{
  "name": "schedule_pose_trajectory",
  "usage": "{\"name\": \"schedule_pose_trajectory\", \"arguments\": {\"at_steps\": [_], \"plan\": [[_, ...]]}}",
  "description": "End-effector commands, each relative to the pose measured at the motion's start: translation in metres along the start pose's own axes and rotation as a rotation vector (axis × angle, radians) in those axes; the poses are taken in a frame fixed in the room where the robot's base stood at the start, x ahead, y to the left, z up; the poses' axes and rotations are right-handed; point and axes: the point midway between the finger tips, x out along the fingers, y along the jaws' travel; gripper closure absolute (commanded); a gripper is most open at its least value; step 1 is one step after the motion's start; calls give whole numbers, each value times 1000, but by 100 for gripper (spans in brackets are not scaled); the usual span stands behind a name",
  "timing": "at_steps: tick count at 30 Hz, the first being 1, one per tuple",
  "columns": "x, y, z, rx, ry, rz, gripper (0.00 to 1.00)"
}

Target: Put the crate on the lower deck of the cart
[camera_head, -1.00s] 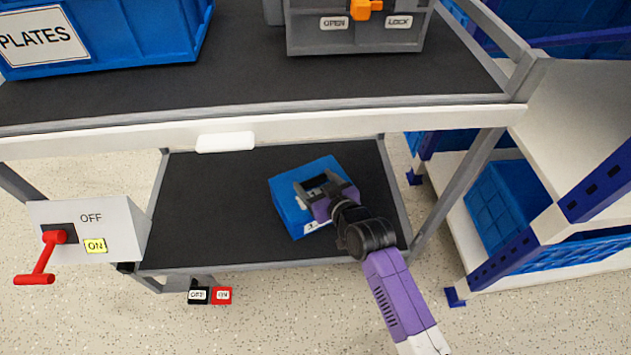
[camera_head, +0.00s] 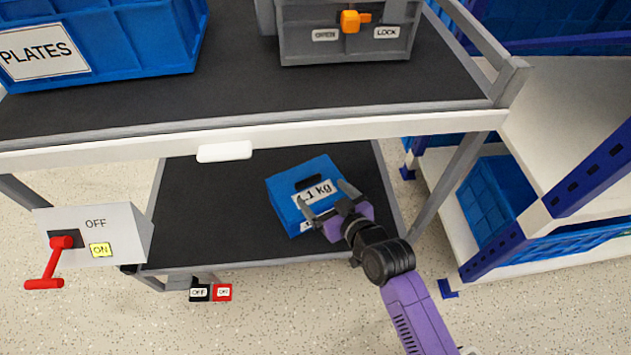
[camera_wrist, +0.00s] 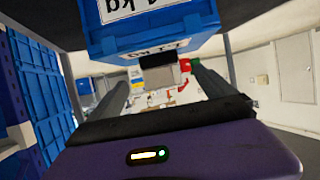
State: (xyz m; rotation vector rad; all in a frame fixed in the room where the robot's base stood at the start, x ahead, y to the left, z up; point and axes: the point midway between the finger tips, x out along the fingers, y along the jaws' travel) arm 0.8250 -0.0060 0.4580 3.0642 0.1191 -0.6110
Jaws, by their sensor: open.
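The blue crate (camera_head: 291,202), with a white weight label on top, rests on the dark lower deck (camera_head: 205,205) of the cart, right of the deck's middle and turned at an angle. My gripper (camera_head: 327,205) is open at the crate's near right side, its two fingers apart and holding nothing. In the wrist view the crate (camera_wrist: 150,35) is at the top, beyond the open fingers (camera_wrist: 165,80), with a gap between it and the palm.
The upper deck (camera_head: 260,100) overhangs the lower one and carries a blue PLATES crate (camera_head: 110,60) and a grey box with an orange latch (camera_head: 350,40). A switch box with a red lever (camera_head: 90,235) stands at left. Shelving (camera_head: 560,190) with blue crates is at right.

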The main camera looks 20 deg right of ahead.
Motion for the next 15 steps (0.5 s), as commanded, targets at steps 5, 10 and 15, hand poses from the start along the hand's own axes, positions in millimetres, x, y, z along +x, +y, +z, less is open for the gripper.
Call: {"name": "schedule_pose_trajectory", "arguments": {"at_steps": [5,10,15], "plan": [[-29,0,-1,0,-1,0,6],[-40,0,-1,0,0,0,6],[-42,0,0,0,1,0,6]]}}
